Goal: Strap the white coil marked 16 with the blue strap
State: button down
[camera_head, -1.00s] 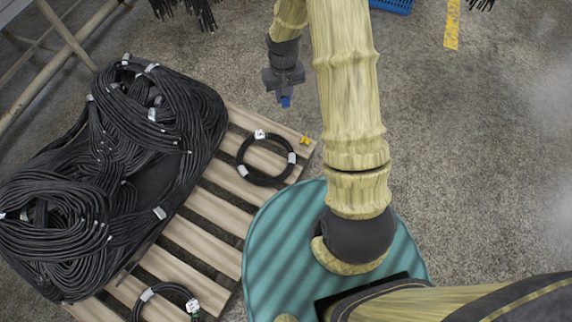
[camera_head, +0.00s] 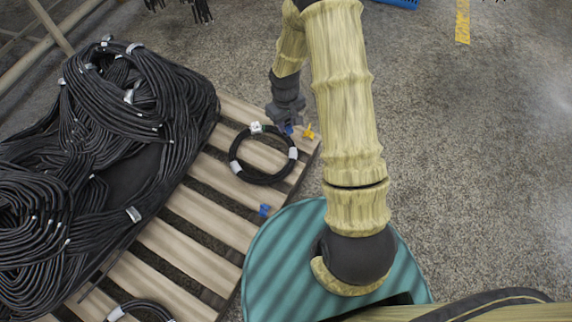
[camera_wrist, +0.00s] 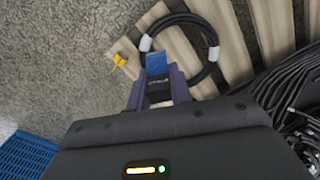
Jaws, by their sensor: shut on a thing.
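My gripper (camera_head: 286,112) is at the far right edge of a black coil (camera_head: 236,153), which lies on a wooden pallet and carries white bands. A white tag (camera_head: 256,127) with dark marks stands at its far side; I cannot read a number. In the wrist view my gripper (camera_wrist: 157,88) is shut on a blue strap (camera_wrist: 156,62), which sticks out past the fingertips. The strap overlaps the coil (camera_wrist: 209,68) in that view; I cannot tell whether they touch. A second black coil (camera_head: 150,306) with a white band shows partly at the bottom edge. No coil looks white.
A yellow piece (camera_head: 309,132) lies at the pallet's (camera_head: 190,240) corner, right of my gripper. A small blue piece (camera_head: 265,210) lies on the slats nearer me. A large heap of black hoses (camera_head: 150,90) fills the left. Open floor (camera_head: 470,180) is on the right.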

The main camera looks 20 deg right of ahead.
aim_at(286, 168)
jog(key=f+n+b, duration=0.1)
jog(key=f+b, duration=0.4)
jog(key=f, duration=0.1)
jog(key=f+n+b, duration=0.1)
jog(key=f+b, duration=0.4)
jog(key=f, duration=0.2)
jog(key=s+f+n+b, duration=0.1)
jog(key=f+b, duration=0.4)
jog(key=f, duration=0.1)
jog(key=shift+a+f, duration=0.2)
jog(key=shift+r+p, duration=0.15)
jog(key=shift+p, duration=0.35)
jog(key=shift+s+d+f, duration=0.1)
jog(key=shift+s+f, duration=0.05)
jog(key=shift+f, duration=0.4)
jog(key=shift+f+b, duration=0.45)
jog(key=shift+f, duration=1)
jog(key=shift+f, duration=0.1)
jog(key=shift+f+b, duration=0.4)
jog(key=shift+f, duration=0.75)
